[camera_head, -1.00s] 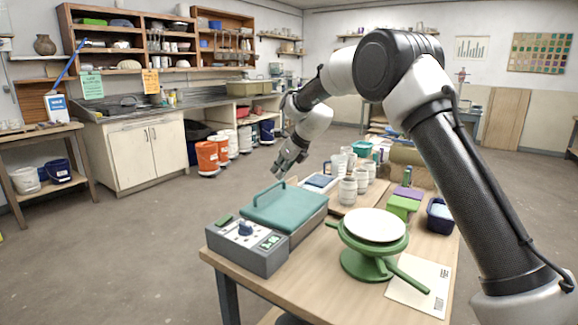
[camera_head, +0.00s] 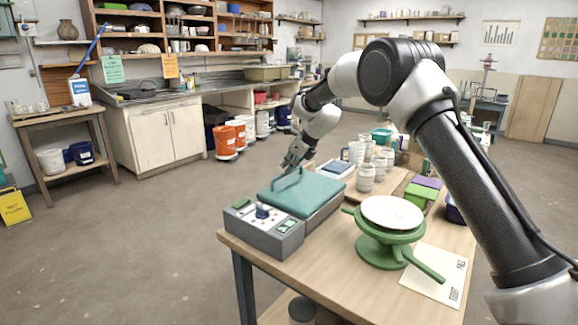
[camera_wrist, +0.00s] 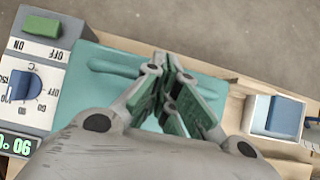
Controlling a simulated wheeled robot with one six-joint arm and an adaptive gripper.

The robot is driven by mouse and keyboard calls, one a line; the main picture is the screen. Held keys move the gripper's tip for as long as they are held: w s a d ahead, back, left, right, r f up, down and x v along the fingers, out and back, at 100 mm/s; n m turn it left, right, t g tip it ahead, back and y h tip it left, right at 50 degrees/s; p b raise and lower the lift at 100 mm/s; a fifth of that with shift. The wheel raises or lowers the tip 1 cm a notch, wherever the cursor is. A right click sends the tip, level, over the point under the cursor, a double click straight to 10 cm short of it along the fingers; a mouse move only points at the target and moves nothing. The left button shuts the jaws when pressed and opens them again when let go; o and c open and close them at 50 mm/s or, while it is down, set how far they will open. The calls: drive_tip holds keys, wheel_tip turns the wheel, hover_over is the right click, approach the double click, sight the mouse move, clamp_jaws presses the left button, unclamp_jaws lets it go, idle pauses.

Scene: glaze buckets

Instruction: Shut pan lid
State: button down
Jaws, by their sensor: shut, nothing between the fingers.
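The pan is a grey unit with a control box (camera_head: 262,231) at its left end. Its teal lid (camera_head: 306,192) lies flat over the top, with a raised teal handle on its far left side. The lid looks down; whether a thin gap remains cannot be told. My gripper (camera_head: 292,160) is above the far edge of the lid, close to the handle. My gripper hides part of the lid there.
A green banding wheel (camera_head: 385,250) with a white disc stands at the table's front right, beside a paper sheet (camera_head: 440,275). White mugs (camera_head: 366,176) and a white tray with a blue item (camera_wrist: 280,118) stand behind and right of the pan. The floor left of the table is clear.

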drive_tip(key=shift+f, duration=0.1)
drive_tip(key=s+d+r+n, duration=0.35)
drive_tip(key=d+r, duration=0.25)
drive_tip(key=r, duration=0.4)
drive_tip(key=s+d+f+n+g+h, duration=0.1)
drive_tip(key=s+d+f+n, duration=0.1)
drive_tip(key=s+d+n, duration=0.3)
drive_tip(key=s+d+f+n+g+h, duration=0.1)
drive_tip(key=s+d+f+n+g, duration=0.15)
drive_tip(key=s+n, duration=0.45)
drive_tip(key=s+d+r+n+t+h, duration=0.1)
drive_tip(key=s+d+r+n, duration=0.2)
drive_tip(key=s+d, duration=0.5)
drive_tip(key=s+d+r+n+t+h, duration=0.1)
drive_tip(key=s+d+r+n, duration=0.2)
drive_tip(key=s+d, duration=0.6)
drive_tip(key=s+d+r+n+t+h, duration=0.1)
drive_tip(key=s+d, duration=0.8)
drive_tip(key=s, duration=1)
wheel_tip(320, 180, up, 2)
drive_tip(key=n+t, duration=0.1)
drive_tip(key=n, duration=0.1)
drive_tip(key=shift+s+n+h, duration=0.15)
drive_tip(key=shift+n+h, duration=0.2)
drive_tip(key=shift+h, duration=0.05)
